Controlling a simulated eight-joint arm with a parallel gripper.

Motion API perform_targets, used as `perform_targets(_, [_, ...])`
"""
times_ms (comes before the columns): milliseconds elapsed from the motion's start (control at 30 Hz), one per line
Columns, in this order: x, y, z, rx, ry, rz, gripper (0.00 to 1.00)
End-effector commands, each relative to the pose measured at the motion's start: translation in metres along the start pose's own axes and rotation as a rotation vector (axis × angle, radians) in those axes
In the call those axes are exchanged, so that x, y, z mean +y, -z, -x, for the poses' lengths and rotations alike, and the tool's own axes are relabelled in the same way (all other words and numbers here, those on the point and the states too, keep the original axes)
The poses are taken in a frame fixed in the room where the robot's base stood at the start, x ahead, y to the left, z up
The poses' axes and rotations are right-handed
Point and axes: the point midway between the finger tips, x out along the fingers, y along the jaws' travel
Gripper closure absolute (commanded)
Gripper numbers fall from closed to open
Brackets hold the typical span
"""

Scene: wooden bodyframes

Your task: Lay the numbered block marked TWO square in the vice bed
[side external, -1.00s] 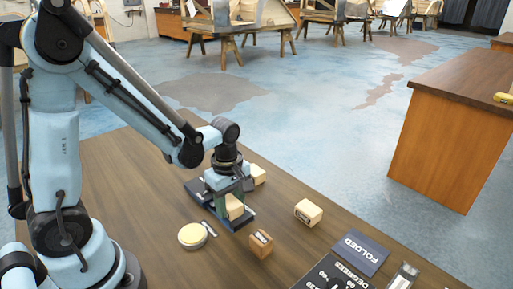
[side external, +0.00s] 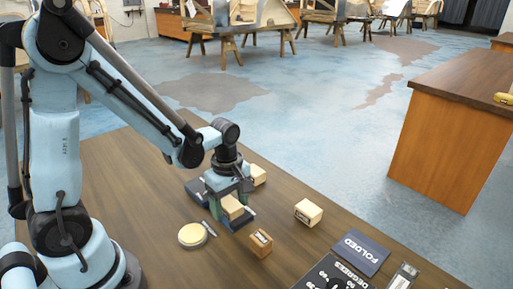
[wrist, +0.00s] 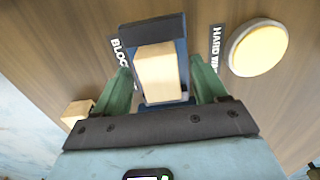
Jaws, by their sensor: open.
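A pale wooden block (side external: 232,207) lies in the dark blue vice bed (side external: 195,188). In the wrist view the block (wrist: 158,73) looks roughly in line with the bed (wrist: 183,48); I cannot tell whether it sits fully flat. No number is readable on its visible faces. My gripper (side external: 232,208) is low over the bed. In the wrist view its green fingers (wrist: 165,85) stand open on either side of the block, with gaps showing between them and it.
Other wooden blocks stand behind the bed (side external: 258,174), to its right (side external: 308,212) and in front (side external: 260,243). A round cream-topped disc (side external: 192,236) is nearby. A "FOLDED" panel (side external: 360,253) and a dark "DEGREES" board (side external: 332,274) lie front right.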

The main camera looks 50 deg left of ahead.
Motion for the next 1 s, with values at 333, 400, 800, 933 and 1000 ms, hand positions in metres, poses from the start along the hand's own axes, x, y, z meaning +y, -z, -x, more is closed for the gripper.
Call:
perform_targets(333, [0.000, 0.000, 0.042, 0.000, 0.000, 0.000, 0.28])
perform_targets(400, [0.000, 0.000, 0.052, 0.000, 0.000, 0.000, 0.28])
perform_targets(800, [0.000, 0.000, 0.105, 0.000, 0.000, 0.000, 0.28])
perform_targets(933, [0.000, 0.000, 0.115, 0.000, 0.000, 0.000, 0.28])
perform_targets(1000, [0.000, 0.000, 0.118, 0.000, -0.001, -0.002, 0.28])
